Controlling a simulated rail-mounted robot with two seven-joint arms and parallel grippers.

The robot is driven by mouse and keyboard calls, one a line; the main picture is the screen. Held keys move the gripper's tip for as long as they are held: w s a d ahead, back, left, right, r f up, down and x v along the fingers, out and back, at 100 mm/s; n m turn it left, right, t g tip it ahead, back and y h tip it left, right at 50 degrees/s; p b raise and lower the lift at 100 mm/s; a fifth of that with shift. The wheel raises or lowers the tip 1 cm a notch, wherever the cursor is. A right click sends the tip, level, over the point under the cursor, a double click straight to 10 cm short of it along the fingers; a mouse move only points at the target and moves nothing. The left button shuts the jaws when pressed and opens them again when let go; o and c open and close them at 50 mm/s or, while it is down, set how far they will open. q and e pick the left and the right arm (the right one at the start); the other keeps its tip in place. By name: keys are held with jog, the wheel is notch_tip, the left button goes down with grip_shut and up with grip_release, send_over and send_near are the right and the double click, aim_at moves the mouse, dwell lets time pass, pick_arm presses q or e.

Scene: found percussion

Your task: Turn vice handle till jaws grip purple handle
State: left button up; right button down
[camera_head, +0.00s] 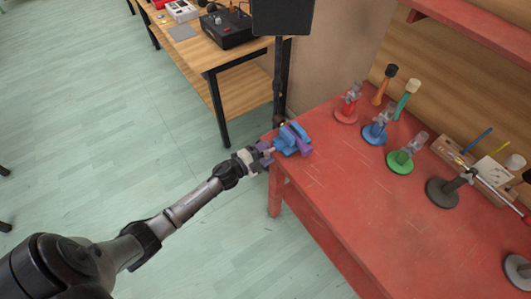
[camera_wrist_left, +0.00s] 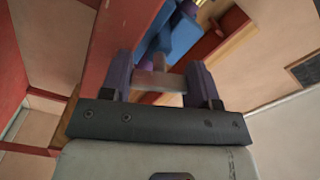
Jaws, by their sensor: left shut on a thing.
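The blue vice (camera_head: 289,147) sits at the near left corner of the red bench. A purple piece (camera_head: 299,133), which looks like the purple handle, shows at the vice; whether the jaws touch it I cannot tell. My left gripper (camera_head: 267,151) reaches the vice's near left side. In the left wrist view its two fingers close on a pale bar, the vice handle (camera_wrist_left: 160,81). The blue vice body (camera_wrist_left: 178,38) is beyond the fingers, with a bit of purple (camera_wrist_left: 188,8) at the top edge. My right gripper is not in view.
The red bench (camera_head: 330,185) holds red (camera_head: 346,113), blue (camera_head: 375,132) and green (camera_head: 400,160) stands with clear tops. A dark-based stand (camera_head: 442,191) is further right. A wooden table (camera_head: 240,85) with a black box stands behind. The floor at left is mostly clear.

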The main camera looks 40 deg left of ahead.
pick_arm(q)
jog(key=shift+m, duration=0.3)
dwell(0.4)
jog(key=o, duration=0.9)
jog(key=p+v, duration=0.1)
jog(key=v, duration=1.2)
jog(key=shift+s+a, duration=0.1)
jog(key=shift+s, duration=0.3)
